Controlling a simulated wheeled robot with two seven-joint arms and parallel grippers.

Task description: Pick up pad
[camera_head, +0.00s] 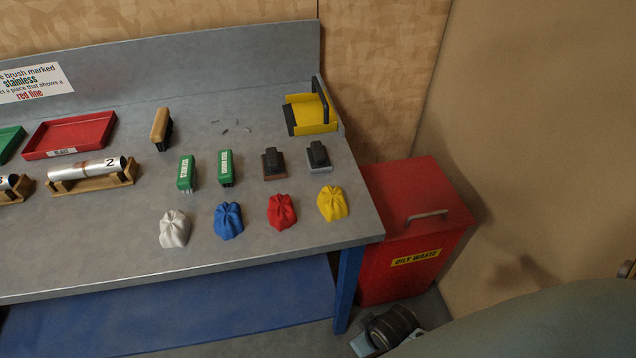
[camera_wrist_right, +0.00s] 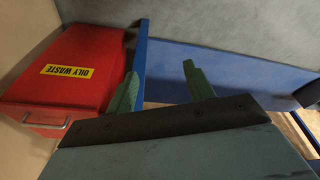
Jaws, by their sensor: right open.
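Two block-shaped pads with dark grips stand on the grey workbench (camera_head: 110,235) in the head view. One pad has a brown base (camera_head: 274,165). The other pad, to its right, has a grey base (camera_head: 318,157). My right gripper (camera_wrist_right: 160,73) shows in its wrist view with its two green fingers apart and nothing between them. It is off the bench's front edge, near the blue leg and the red bin, away from both pads. My left gripper is in neither view.
Bundled cloths in white, blue, red and yellow (camera_head: 332,203) lie in front of the pads. Green-topped brushes (camera_head: 226,168) stand left. A yellow dustpan-like item (camera_head: 312,112) is behind. A red oily waste bin (camera_head: 420,215) stands right of the bench.

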